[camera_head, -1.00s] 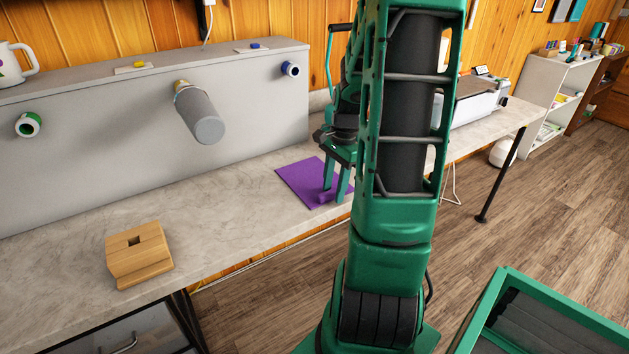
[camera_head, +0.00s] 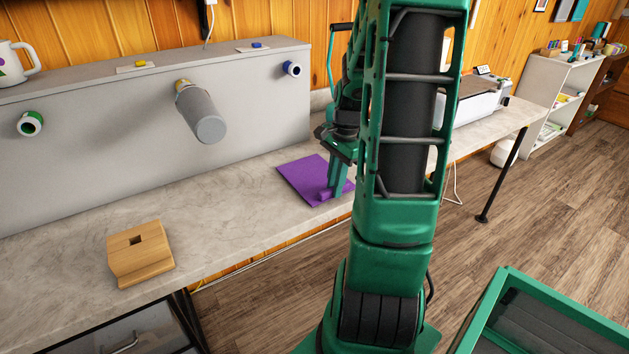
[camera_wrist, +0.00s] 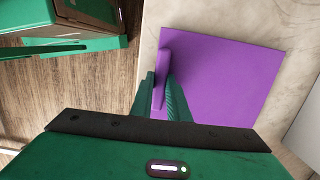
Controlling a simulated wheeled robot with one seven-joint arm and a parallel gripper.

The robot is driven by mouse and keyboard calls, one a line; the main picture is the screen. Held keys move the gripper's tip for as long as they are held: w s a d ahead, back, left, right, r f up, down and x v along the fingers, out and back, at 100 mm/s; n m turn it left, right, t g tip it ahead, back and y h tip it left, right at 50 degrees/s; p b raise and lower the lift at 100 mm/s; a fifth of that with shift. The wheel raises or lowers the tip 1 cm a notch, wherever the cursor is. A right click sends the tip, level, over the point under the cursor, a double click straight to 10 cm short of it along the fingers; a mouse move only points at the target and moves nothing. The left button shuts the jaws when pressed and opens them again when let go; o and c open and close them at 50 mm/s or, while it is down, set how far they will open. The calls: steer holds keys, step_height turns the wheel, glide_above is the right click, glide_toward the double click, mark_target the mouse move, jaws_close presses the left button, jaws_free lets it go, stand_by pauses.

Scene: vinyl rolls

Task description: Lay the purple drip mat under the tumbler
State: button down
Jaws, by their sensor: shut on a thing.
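The purple drip mat (camera_head: 305,177) lies flat on the worktop near its front edge. Its raised purple grip (camera_wrist: 162,62) stands along one edge of the mat, which also shows in the wrist view (camera_wrist: 222,75). My gripper (camera_head: 333,188) points down at the mat's front right part. In the wrist view its fingers (camera_wrist: 164,98) are shut on the raised grip, one on each side. A grey cylinder that looks like the tumbler (camera_head: 206,118) sticks out from the grey panel on a yellow-ringed peg, tilted down, above the worktop and left of the mat.
A wooden block (camera_head: 141,253) sits at front left. The worktop between block and mat is clear.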

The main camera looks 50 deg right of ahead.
steer(key=shift+r, duration=3.2)
steer(key=shift+w, duration=0.1)
